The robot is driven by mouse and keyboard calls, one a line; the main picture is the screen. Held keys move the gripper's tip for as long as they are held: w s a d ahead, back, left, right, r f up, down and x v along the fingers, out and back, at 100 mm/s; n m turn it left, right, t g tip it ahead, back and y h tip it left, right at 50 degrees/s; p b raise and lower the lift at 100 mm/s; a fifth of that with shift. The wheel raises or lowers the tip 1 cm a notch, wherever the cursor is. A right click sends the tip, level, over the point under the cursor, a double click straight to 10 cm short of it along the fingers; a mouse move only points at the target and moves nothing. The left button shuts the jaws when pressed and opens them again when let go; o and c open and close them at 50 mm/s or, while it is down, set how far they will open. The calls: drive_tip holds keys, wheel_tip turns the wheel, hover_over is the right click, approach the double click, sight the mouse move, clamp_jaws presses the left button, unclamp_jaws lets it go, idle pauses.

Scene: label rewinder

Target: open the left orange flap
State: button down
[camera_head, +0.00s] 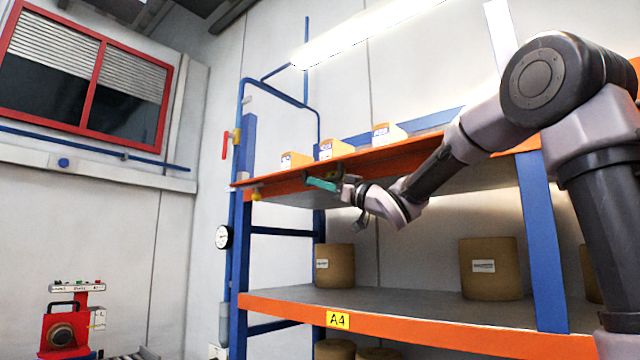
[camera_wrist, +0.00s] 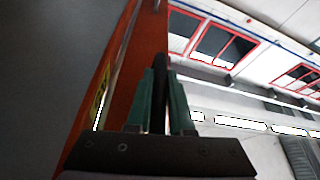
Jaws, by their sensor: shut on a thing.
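The left orange flap (camera_head: 385,156) is the long orange panel along the upper shelf of the blue rack, on the left side. It appears tilted, with its lower edge towards me. My gripper (camera_head: 322,184), with teal fingers, is at the flap's front edge, left of its middle. In the wrist view the teal fingers (camera_wrist: 160,95) close around a dark bar (camera_wrist: 160,68), seemingly the flap's handle. An orange strip (camera_wrist: 146,50) runs beside them. The handle is mostly hidden by the fingers.
Small boxes (camera_head: 332,149) stand above the flap. Brown rolls (camera_head: 488,268) sit on the lower shelf, whose orange front edge (camera_head: 420,329) carries an A4 label. A blue post (camera_head: 541,240) stands right of the flap. A red machine (camera_head: 67,328) is at lower left.

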drive_tip(key=shift+s+a+r+m+t+h, duration=0.15)
drive_tip(key=shift+r+m+t+h, duration=0.2)
drive_tip(key=shift+m, duration=0.6)
drive_tip(key=shift+s+a+r+m+t+h, duration=0.15)
drive_tip(key=shift+r+m+t, duration=0.3)
drive_tip(key=shift+m, duration=0.45)
drive_tip(key=shift+s+a+r+m+t+h, duration=0.1)
drive_tip(key=shift+s+r+m+t+h, duration=0.2)
drive_tip(key=shift+m, duration=0.65)
drive_tip(key=shift+w, duration=0.1)
drive_tip(key=c, duration=0.8)
unclamp_jaws()
drive_tip(key=v, duration=1.1)
drive_tip(key=shift+f, duration=0.1)
